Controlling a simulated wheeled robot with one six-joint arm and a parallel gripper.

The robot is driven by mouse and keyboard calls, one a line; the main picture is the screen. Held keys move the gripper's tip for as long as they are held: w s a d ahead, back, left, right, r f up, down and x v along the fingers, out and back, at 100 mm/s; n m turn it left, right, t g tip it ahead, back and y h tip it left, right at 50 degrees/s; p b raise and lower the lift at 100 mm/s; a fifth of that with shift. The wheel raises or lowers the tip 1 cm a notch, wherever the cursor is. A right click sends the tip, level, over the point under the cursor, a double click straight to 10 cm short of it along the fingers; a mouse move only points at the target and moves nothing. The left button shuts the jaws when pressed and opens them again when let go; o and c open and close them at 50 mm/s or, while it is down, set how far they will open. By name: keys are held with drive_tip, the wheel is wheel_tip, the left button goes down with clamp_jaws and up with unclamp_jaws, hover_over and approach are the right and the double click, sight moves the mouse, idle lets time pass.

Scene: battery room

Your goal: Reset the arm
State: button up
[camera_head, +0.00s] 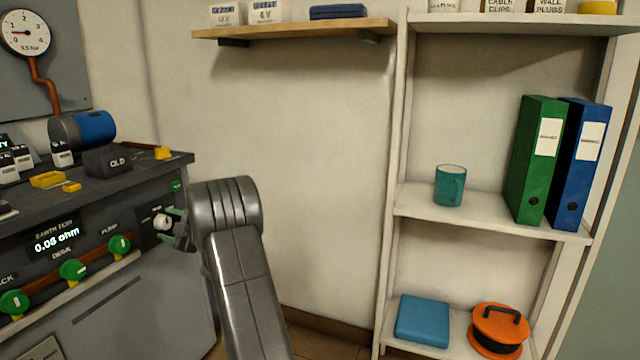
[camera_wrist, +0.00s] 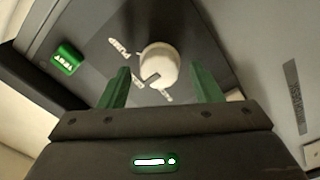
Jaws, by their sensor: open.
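My arm rises from the bottom of the head view and bends left toward the dark console (camera_head: 150,285). My gripper (camera_head: 170,228) is at the console's right end, in front of a white round knob (camera_head: 162,221) on a dark plate. In the wrist view my gripper (camera_wrist: 164,92) shows two green fingers, apart, one on each side of the white knob (camera_wrist: 158,65). The fingers look open with nothing clamped; whether either touches the knob I cannot tell. A green labelled button (camera_wrist: 67,58) is beside the knob.
Green knobs (camera_head: 73,270) line the console front near a display (camera_head: 56,241). At right, a white shelf unit (camera_head: 480,205) holds a teal mug (camera_head: 450,186), binders (camera_head: 537,160) and an orange reel (camera_head: 497,330). A wooden shelf (camera_head: 290,30) is above.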

drive_tip(key=p+v, duration=0.4)
drive_tip(key=v, duration=1)
drive_tip(key=b+x, duration=0.3)
drive_tip(key=x, duration=1.1)
drive_tip(key=shift+a+r, duration=0.1)
drive_tip(key=shift+r, duration=0.05)
drive_tip(key=shift+r+m+p, duration=0.1)
drive_tip(key=shift+m+p, duration=0.75)
drive_tip(key=shift+m, duration=0.15)
drive_tip(key=m+p, duration=0.4)
drive_tip(key=p, duration=0.1)
drive_tip(key=shift+m, duration=0.3)
drive_tip(key=m+p, duration=0.5)
drive_tip(key=p, duration=0.1)
drive_tip(key=shift+w+m+p, duration=0.1)
drive_tip(key=shift+m+p, duration=0.3)
drive_tip(key=v, duration=0.6)
drive_tip(key=shift+d, duration=0.3)
